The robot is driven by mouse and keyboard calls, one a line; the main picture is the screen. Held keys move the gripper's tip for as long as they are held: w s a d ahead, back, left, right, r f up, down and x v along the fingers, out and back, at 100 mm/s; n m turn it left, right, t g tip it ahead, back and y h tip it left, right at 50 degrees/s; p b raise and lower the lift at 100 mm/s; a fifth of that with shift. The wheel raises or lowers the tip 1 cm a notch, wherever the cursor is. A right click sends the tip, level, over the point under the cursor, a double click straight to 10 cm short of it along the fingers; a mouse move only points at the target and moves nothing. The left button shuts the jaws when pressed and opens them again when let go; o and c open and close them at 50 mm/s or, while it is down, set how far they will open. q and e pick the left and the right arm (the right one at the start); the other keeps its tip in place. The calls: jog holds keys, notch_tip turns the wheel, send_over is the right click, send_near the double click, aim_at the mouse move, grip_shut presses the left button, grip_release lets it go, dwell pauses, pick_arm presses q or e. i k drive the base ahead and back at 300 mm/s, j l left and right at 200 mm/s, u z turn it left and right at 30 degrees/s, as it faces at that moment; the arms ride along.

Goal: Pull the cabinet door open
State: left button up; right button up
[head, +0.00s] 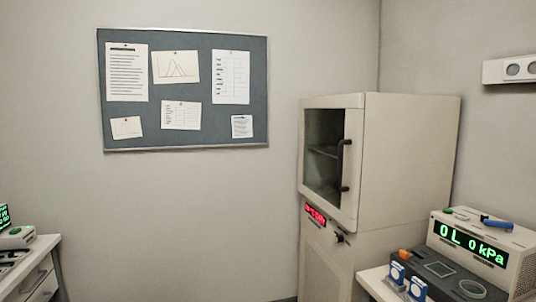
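The cabinet (410,150) is a tall beige unit standing in the room's right corner. Its upper door (324,155) has a dark glass pane with shelves showing behind it, and it looks shut. A dark curved handle (341,165) is mounted upright on the door's right side. A red lit display (315,214) sits just below the door, with a small dark knob or latch (339,236) lower right of it. Neither of my grippers shows in the head view.
A bench at lower right holds a device with a green "0L 0kPa" display (470,243) and a dark tray (430,275); it stands close to the cabinet's front. Another bench with drawers (38,280) is at lower left. A pinboard (184,90) hangs on the wall.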

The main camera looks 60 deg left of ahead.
aim_at(354, 104)
jog(key=u, duration=1.45)
jog(key=z, duration=0.3)
